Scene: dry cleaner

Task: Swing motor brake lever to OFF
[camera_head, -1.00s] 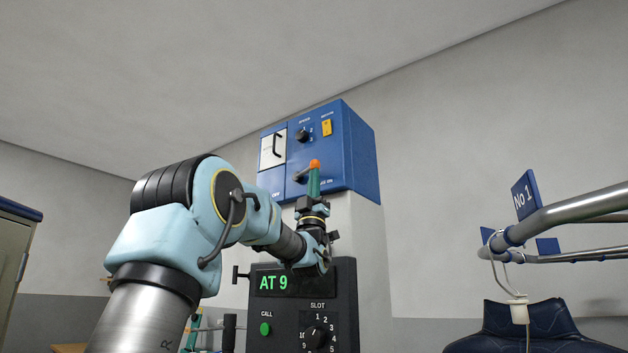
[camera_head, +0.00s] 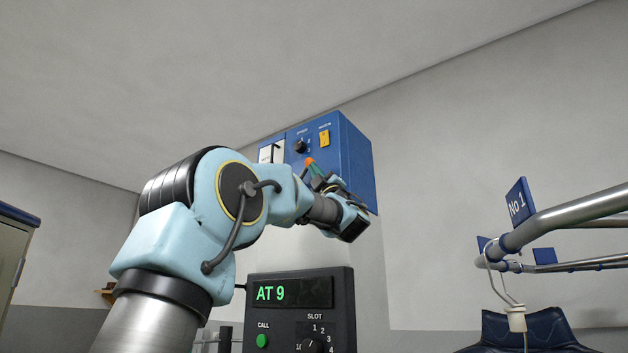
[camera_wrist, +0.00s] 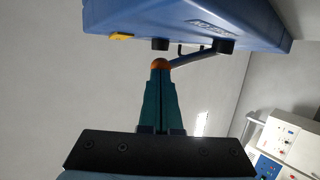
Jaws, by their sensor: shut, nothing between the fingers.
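The motor brake lever's orange knob (camera_head: 310,161) shows on the front of the blue control box (camera_head: 360,170), below a black dial. In the wrist view, the lever's grey rod (camera_wrist: 192,58) runs from a dark boss on the box to the orange knob (camera_wrist: 160,65). My gripper (camera_head: 314,171) is shut and empty. Its teal fingers (camera_wrist: 159,80) end right at the knob and appear to touch it, without gripping it. My arm hides the lever's pivot and the box's lower front in the head view. The OFF and ON marks cannot be read.
A black dial (camera_head: 301,146) and a yellow switch (camera_head: 325,138) sit above the lever. A dark panel reading AT 9 (camera_head: 292,292) stands below my arm. A metal rail (camera_head: 570,215) with a hanging dark garment (camera_head: 520,330) is at the right.

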